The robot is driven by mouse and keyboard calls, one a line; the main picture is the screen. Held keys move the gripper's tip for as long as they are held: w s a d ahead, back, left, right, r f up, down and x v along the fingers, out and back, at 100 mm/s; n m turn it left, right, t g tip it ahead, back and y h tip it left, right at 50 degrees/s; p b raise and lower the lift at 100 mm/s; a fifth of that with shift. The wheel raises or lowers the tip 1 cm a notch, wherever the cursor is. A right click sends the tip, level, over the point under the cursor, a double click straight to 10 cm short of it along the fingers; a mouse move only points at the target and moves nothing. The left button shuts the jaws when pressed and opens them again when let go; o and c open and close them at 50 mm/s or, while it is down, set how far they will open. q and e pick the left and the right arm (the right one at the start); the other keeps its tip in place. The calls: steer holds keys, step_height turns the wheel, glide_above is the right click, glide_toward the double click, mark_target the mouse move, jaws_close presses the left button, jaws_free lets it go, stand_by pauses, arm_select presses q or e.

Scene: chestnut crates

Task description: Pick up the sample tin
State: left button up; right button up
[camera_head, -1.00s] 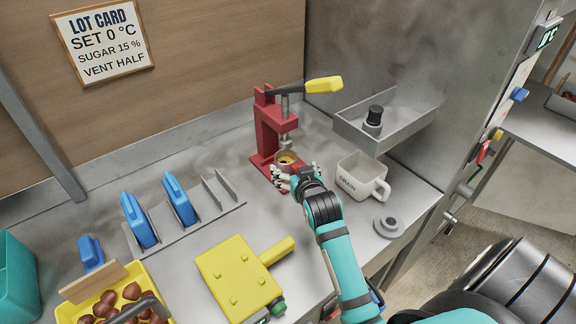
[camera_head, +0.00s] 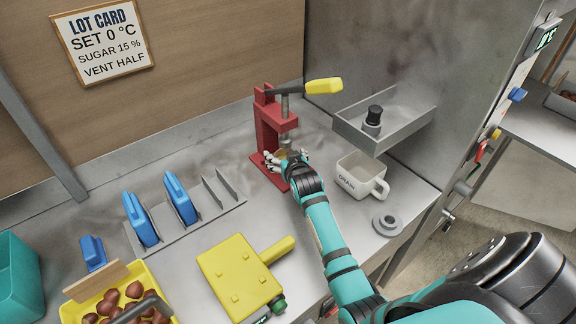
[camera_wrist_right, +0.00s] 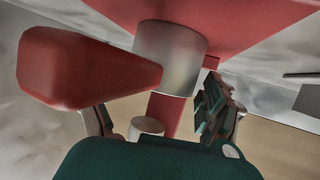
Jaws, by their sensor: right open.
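The sample tin seems to be the short silver cylinder (camera_wrist_right: 172,55) in the right wrist view, standing against the red base of the press (camera_head: 268,125). That view looks upside down. In the head view the tin is mostly hidden behind my right gripper (camera_head: 279,161), with only a brownish edge showing. My right gripper is open at the foot of the press, its fingers (camera_wrist_right: 163,118) apart in the wrist view and the tin beyond them. A red rounded block (camera_wrist_right: 80,68) juts toward the camera beside the tin; I cannot tell what it is. My left gripper is not in view.
A white mug (camera_head: 357,178) and a grey round piece (camera_head: 387,225) stand right of my right arm. A grey wall tray (camera_head: 357,139) is behind. A yellow block with a handle (camera_head: 238,275), a blue-paddled rack (camera_head: 207,216) and a yellow crate of chestnuts (camera_head: 70,312) are left.

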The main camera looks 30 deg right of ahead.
steer(key=c, duration=1.3)
steer(key=shift+r, duration=0.2)
